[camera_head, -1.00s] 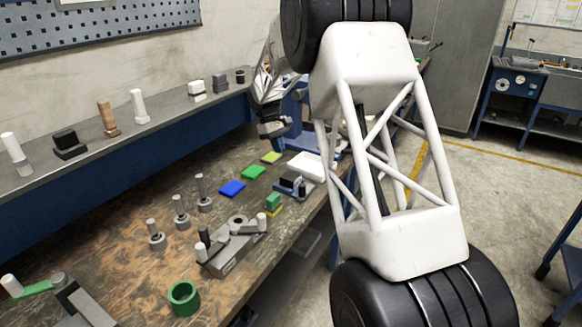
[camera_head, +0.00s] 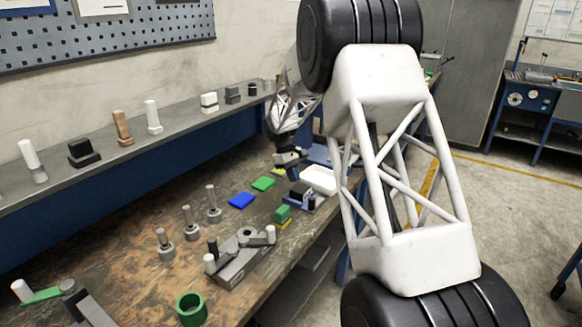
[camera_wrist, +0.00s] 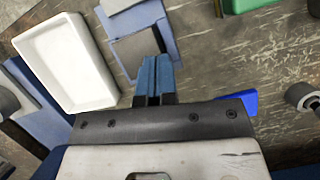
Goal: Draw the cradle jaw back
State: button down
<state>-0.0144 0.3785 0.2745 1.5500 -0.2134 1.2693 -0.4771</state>
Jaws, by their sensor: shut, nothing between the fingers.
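The cradle is most likely the blue-based fixture (camera_head: 305,198) with a dark block, in front of the white tray in the head view. In the wrist view a blue fixture with grey plates (camera_wrist: 140,50) lies ahead of my fingertips. I cannot tell which part is its jaw. My gripper (camera_head: 291,160) is above the far part of the bench, behind the fixture and left of the tray. Its blue fingers (camera_wrist: 155,65) are together and empty, beside or over the near grey plate. Contact cannot be made out.
A white tray (camera_wrist: 65,62) is close on the left. A green block (camera_head: 283,214), a blue pad (camera_head: 241,201) and a green pad (camera_head: 263,184) lie nearby. Upright grey pegs (camera_head: 213,205) stand farther left.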

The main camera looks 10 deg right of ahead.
aim_at(312, 197)
jog(key=x, duration=0.4)
jog(key=shift+s, duration=0.1)
jog(key=shift+s+d+r, duration=0.1)
jog(key=shift+s+d, duration=0.55)
jog(key=shift+s, duration=0.25)
jog(key=shift+s+d, duration=0.45)
jog(key=shift+s, duration=0.25)
jog(key=shift+s+d, duration=0.55)
jog(key=shift+s, duration=0.05)
jog(key=shift+s+d, duration=0.15)
jog(key=shift+s, duration=0.1)
